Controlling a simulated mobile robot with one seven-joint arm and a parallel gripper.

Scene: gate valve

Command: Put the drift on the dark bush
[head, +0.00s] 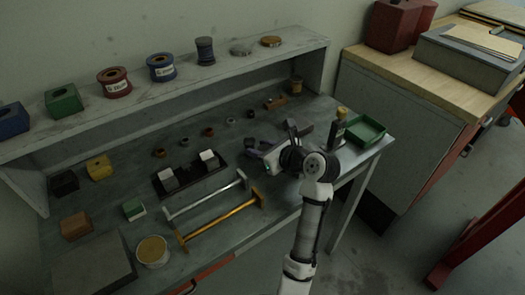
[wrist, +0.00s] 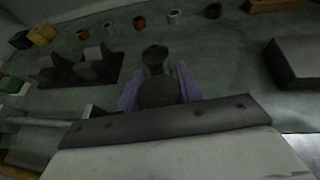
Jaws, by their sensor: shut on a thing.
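My gripper (wrist: 160,88) has purple fingers and is shut on the drift (wrist: 156,58), a dark grey stepped round tool, in the wrist view. Its narrower end points away from the wrist; whether it touches the bench I cannot tell. In the head view my gripper (head: 258,149) is low over the right half of the bench and hides most of the drift. The dark bush (head: 250,113) is a small, near-black ring at the right end of a row of small rings, behind my gripper. It also shows at the top of the wrist view (wrist: 213,11), ahead and to the right of the drift.
Other bushes, including a grey one (head: 231,121) and a brown one (head: 208,132), continue the row leftward. A dark bottle (head: 337,130) and green tray (head: 364,131) stand right. A shelf (head: 225,68) runs behind.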

